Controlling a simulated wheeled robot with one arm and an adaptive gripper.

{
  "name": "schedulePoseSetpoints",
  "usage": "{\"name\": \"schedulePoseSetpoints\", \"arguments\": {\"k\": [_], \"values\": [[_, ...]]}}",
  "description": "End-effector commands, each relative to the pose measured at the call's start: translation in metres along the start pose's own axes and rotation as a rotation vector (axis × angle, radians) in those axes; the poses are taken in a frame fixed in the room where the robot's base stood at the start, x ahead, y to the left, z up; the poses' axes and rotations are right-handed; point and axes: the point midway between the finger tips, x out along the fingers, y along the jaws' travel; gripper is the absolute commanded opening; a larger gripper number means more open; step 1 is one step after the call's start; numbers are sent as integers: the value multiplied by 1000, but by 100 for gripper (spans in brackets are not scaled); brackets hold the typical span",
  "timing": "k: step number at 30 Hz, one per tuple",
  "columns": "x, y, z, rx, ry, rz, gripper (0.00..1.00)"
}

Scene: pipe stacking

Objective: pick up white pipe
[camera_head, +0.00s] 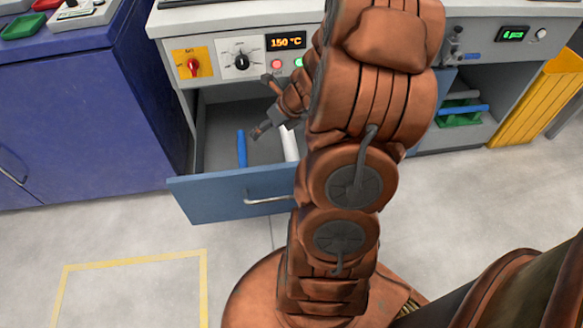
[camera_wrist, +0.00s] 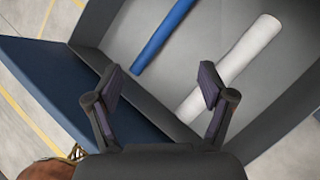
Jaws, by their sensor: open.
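The white pipe (camera_wrist: 232,68) lies in the open drawer (camera_head: 215,199), to the right of a blue pipe (camera_wrist: 163,36) in the wrist view. In the head view the white pipe (camera_head: 290,144) is partly hidden behind my arm, and the blue pipe (camera_head: 242,148) is to its left. My gripper (camera_wrist: 160,85) is open and empty. In the wrist view its right finger overlaps the near part of the white pipe, and its left finger is near the lower end of the blue pipe. In the head view my gripper (camera_head: 261,107) is over the drawer. I cannot tell its height above the pipes.
The blue drawer front and grey side walls surround the pipes. A control panel (camera_head: 240,62) with knobs and a display is above the drawer. A blue cabinet (camera_head: 80,110) stands at left. An open compartment with a green tray (camera_head: 459,117) is at right. The front floor is clear.

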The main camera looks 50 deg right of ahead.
Motion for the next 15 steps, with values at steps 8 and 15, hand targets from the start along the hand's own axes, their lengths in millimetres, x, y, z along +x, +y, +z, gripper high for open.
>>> {"name": "schedulePoseSetpoints", "arguments": {"k": [8, 15], "values": [[51, -105, -79, 560, -47, -131, 81], [62, -126, -96, 682, -59, -163, 81]]}}
